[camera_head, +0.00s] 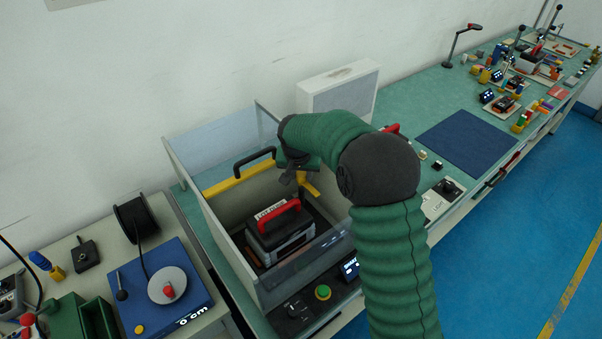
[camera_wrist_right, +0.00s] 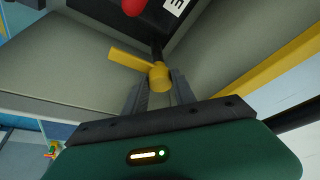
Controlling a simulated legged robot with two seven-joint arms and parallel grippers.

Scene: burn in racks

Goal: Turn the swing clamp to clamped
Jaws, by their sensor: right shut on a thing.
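The swing clamp shows in the right wrist view as a yellow bar and round yellow hub (camera_wrist_right: 158,75) on a dark post. My right gripper (camera_wrist_right: 156,90) is shut on the hub, one finger on each side. The bar points to the upper left there, away from the fingers. In the head view the yellow clamp bar (camera_head: 310,186) shows just beside my right gripper (camera_head: 295,176), at the right inner side of a clear-walled box (camera_head: 205,205). My wrist and the green arm hide part of the clamp and the box's right side. My left gripper is not in view.
A dark device with a red handle (camera_head: 273,216) sits inside the box. A yellow bar with a black handle (camera_head: 240,174) runs along the box's back. A green button (camera_head: 323,292) is in front. A white cabinet (camera_head: 338,90) stands behind my arm. A blue mat (camera_head: 466,140) lies farther right.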

